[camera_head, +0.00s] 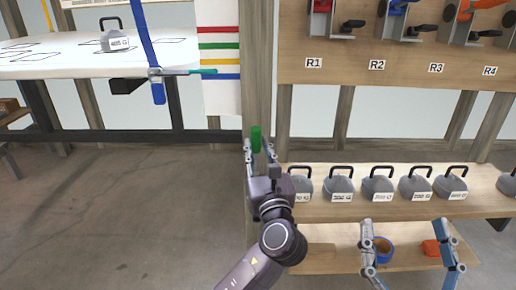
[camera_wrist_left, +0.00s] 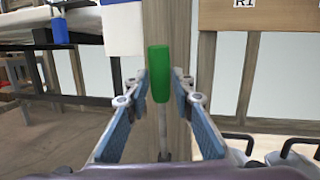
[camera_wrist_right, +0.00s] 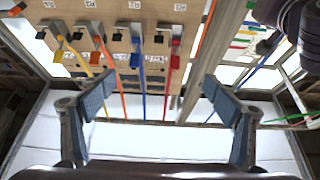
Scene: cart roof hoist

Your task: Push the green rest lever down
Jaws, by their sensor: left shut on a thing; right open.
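The green rest lever (camera_head: 256,139) stands upright against the wooden post, its green grip above a thin metal rod. It also shows in the left wrist view (camera_wrist_left: 159,75). My left gripper (camera_head: 258,150) is at the lever, one finger on each side, and is shut on it. In the left wrist view, the gripper's fingers (camera_wrist_left: 158,100) frame the lower grip and rod; exact contact is hard to see. My right gripper (camera_head: 406,228) is open and empty in front of the lower shelf; its spread fingers (camera_wrist_right: 158,82) also show in the right wrist view.
The wooden post (camera_head: 257,60) is directly behind the lever. Several grey weights (camera_head: 377,186) line a shelf at right, with a blue tape roll (camera_head: 384,250) below. A panel labelled R1 to R4 (camera_head: 345,68) hangs above. A white roof panel (camera_head: 60,65) with a blue strap (camera_head: 146,40) is at left.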

